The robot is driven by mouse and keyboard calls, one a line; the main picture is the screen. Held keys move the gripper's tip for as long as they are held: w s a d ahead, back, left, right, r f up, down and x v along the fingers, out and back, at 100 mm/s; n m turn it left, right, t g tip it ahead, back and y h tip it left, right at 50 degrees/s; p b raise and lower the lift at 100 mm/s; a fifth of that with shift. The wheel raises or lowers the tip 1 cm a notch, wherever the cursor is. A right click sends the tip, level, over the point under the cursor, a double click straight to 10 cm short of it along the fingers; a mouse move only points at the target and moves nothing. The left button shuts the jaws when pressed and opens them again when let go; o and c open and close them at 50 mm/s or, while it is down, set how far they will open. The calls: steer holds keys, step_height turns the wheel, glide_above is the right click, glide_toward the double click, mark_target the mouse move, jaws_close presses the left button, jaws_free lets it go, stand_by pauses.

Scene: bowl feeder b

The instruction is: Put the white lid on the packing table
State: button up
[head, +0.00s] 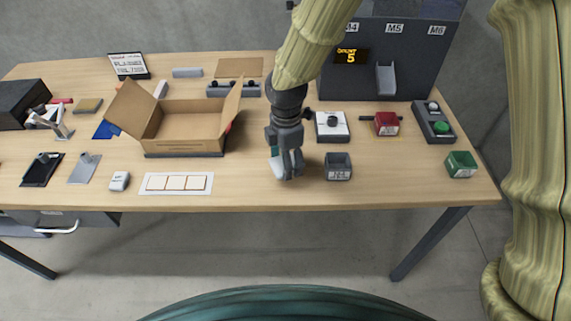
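My gripper (288,163) is low over the front middle of the wooden packing table (240,198), pointing down. A small white piece (279,171), which looks like the white lid, is at its fingertips and seems tilted. The dark fingers partly cover the piece, with a bit of teal showing beside them. I cannot tell whether the fingers are closed on it or whether it touches the table. A dark grey bin (338,167) stands just to the right of the gripper.
An open cardboard box (187,135) stands to the left. A white square unit with a black knob (332,126), a red box (386,124) and a green box (460,164) are to the right. A white strip with several squares (176,183) lies at the front edge.

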steer(key=shift+w+a, duration=0.1)
steer(key=shift+w, duration=0.35)
steer(key=shift+f+p, duration=0.4)
steer(key=shift+f, duration=1.4)
steer(key=shift+f, duration=0.15)
steer(key=o, duration=0.9)
step_height(320, 180, up, 12)
steer(key=shift+r+b, duration=0.15)
steer(key=shift+b, duration=0.25)
